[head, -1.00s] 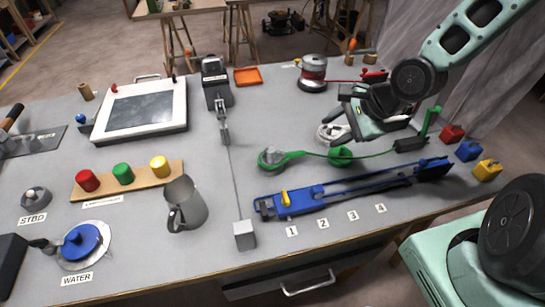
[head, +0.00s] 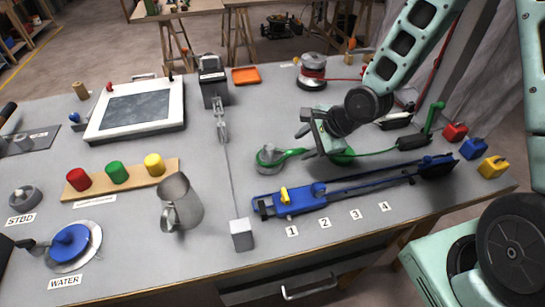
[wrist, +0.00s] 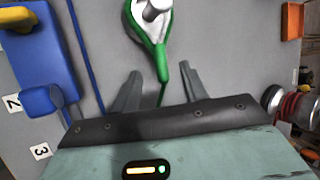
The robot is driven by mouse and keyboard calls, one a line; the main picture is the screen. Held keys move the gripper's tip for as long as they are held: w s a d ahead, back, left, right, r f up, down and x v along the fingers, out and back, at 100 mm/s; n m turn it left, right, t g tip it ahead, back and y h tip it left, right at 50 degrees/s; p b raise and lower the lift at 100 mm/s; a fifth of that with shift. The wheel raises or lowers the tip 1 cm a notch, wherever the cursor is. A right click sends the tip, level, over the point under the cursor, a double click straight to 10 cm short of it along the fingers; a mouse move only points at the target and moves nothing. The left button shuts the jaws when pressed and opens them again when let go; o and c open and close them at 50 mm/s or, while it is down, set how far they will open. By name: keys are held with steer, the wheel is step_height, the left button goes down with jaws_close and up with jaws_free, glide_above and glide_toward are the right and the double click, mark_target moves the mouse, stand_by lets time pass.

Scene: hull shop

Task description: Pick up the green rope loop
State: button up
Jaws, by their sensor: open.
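The green rope loop (head: 292,154) lies on the grey bench, its eye around a grey metal fitting (head: 267,158).
A blue slide tool (head: 330,195) lies in front of the loop, close to my fingers. A cable runs to a grey block (head: 241,235) on the left. A red-banded drum (head: 313,72) stands behind. Red, blue and yellow blocks (head: 493,167) sit at the right edge.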

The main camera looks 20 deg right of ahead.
mark_target(295, 150)
steer(key=shift+x, duration=1.8)
jaws_close()
step_height(295, 150, up, 10)
steer(key=p, duration=0.1)
steer(key=shift+p, duration=0.3)
